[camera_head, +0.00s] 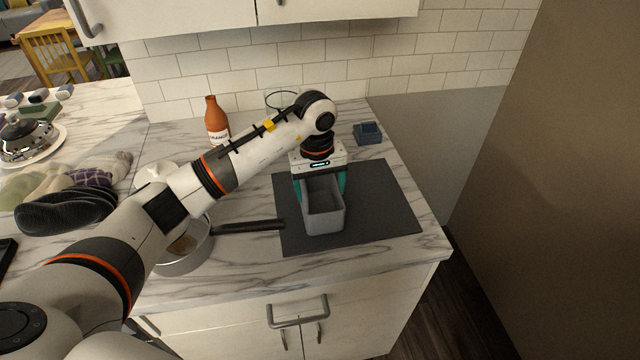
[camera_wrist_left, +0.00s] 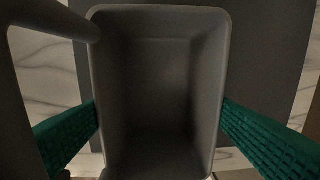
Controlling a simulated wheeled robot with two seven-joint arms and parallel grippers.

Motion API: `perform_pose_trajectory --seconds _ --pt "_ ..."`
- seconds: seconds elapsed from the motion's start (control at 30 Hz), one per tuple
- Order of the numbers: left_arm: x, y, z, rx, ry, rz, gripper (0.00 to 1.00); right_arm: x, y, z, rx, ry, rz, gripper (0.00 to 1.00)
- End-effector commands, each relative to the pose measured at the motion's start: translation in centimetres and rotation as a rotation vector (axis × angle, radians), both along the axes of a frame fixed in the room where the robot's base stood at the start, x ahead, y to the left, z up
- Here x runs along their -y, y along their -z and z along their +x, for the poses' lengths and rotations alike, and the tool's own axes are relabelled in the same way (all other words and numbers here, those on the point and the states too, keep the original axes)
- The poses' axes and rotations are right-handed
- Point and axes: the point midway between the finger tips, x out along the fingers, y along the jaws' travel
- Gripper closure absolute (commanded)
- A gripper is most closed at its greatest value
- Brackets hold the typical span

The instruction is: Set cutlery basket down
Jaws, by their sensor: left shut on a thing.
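The cutlery basket (camera_head: 324,221) is a grey, empty, open-topped box, upright over the dark mat (camera_head: 385,215) on the marble counter. I cannot tell whether its base touches the mat. My left gripper (camera_head: 321,185) is shut on the basket, with a green finger on each outer side of it. In the left wrist view, the basket (camera_wrist_left: 160,90) fills the middle, and the green fingers of my left gripper (camera_wrist_left: 160,132) press at its left and right walls. My right gripper is not in view.
A pan (camera_head: 185,262) with a dark handle (camera_head: 250,227) stands left of the mat, the handle reaching near its edge. An orange-brown bottle (camera_head: 216,120) and a small blue block (camera_head: 367,133) stand behind. The mat's right part is clear. The counter ends at the right.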

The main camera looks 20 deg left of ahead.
Motion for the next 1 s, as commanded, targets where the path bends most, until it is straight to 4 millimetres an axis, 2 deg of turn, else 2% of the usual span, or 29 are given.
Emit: perform_pose_trajectory --seconds 0.2,0.23,0.33,0.37,0.7,0.77,0.87,1.0 --pt "0.0 0.4 0.0 0.001 0.0 0.001 0.62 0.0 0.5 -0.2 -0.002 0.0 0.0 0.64" --pt "0.0 0.3 0.0 0.0 0.0 0.001 0.19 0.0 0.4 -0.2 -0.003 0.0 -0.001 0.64" --pt "0.0 0.2 0.0 -0.001 0.0 0.001 0.03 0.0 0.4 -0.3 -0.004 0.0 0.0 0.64" --pt "0.0 0.2 0.0 -0.001 0.0 0.001 0.01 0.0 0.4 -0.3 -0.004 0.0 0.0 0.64" --pt "0.0 -0.2 0.0 -0.001 0.0 -0.001 0.01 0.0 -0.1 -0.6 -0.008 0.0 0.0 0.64" --pt "0.0 -0.6 0.1 0.004 0.0 0.0 0.01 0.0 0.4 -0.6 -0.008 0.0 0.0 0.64" --pt "-0.2 -2.1 0.1 0.006 0.0 0.002 0.01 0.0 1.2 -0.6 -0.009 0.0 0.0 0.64" --pt "-0.3 -5.2 0.0 0.009 0.0 0.001 0.01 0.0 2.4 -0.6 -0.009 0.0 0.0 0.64"
